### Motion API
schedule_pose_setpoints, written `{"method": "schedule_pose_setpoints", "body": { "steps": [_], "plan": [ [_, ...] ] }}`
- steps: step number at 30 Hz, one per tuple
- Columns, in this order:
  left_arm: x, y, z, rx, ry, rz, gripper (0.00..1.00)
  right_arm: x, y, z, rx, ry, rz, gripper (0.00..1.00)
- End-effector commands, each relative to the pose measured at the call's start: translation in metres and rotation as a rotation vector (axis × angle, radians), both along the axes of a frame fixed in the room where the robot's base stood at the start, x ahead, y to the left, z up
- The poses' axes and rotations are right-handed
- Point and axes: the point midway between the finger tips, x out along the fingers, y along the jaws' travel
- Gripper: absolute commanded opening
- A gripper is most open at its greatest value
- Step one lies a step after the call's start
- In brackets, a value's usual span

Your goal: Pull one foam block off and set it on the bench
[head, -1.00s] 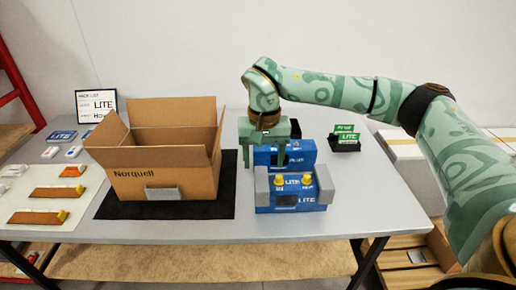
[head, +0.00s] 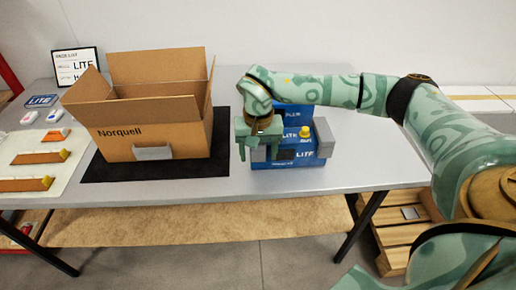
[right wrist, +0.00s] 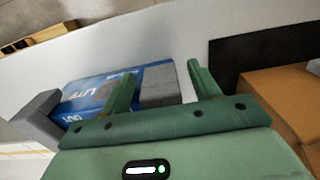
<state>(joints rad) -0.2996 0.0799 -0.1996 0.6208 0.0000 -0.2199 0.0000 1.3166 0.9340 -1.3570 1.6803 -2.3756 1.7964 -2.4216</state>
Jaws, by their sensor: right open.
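The blue analyser (head: 290,162) stands near the bench's front edge in the head view, with a grey foam block at each end. The right foam block (head: 323,138) sits on its right end; it also shows at the left of the right wrist view (right wrist: 38,116). My right gripper (head: 257,157) is open over the left end. The left foam block (right wrist: 160,86) shows between its fingers in the right wrist view, nearer one finger, with a gap to the other. Whether either finger touches it I cannot tell. My left gripper is not in view.
The bench (head: 200,180) is clear along its front edge and right of the analyser. An open cardboard box (head: 165,130) stands on a black mat (head: 100,172) at the left. Another blue unit (head: 297,112) is behind the analyser.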

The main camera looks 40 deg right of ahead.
Motion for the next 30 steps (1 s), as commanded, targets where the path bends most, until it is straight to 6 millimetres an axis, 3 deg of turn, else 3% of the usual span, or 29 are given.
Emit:
{"method": "schedule_pose_setpoints", "body": {
  "steps": [2, 6, 7, 8, 9, 11, 30],
  "plan": [
    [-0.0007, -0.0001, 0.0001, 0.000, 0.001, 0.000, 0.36, 0.0000, 0.0000, 0.0002, 0.000, 0.000, 0.000, 0.56],
    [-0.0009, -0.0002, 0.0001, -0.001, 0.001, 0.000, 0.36, 0.0000, 0.0000, 0.0002, 0.000, 0.000, 0.000, 0.17],
    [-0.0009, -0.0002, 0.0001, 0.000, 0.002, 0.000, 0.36, 0.0000, 0.0000, 0.0002, 0.000, 0.000, 0.000, 0.14],
    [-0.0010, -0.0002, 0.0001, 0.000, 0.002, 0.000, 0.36, 0.0000, 0.0000, 0.0002, 0.000, 0.000, 0.000, 0.14],
    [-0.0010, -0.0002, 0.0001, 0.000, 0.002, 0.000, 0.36, 0.0000, 0.0000, 0.0003, 0.000, 0.000, 0.000, 0.30],
    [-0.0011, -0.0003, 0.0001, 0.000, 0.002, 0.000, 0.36, 0.0000, 0.0000, 0.0003, 0.000, 0.000, 0.000, 0.14],
    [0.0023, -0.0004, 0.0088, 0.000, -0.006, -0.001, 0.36, 0.0001, 0.0001, 0.0091, -0.001, -0.001, 0.001, 0.13]
  ]
}}
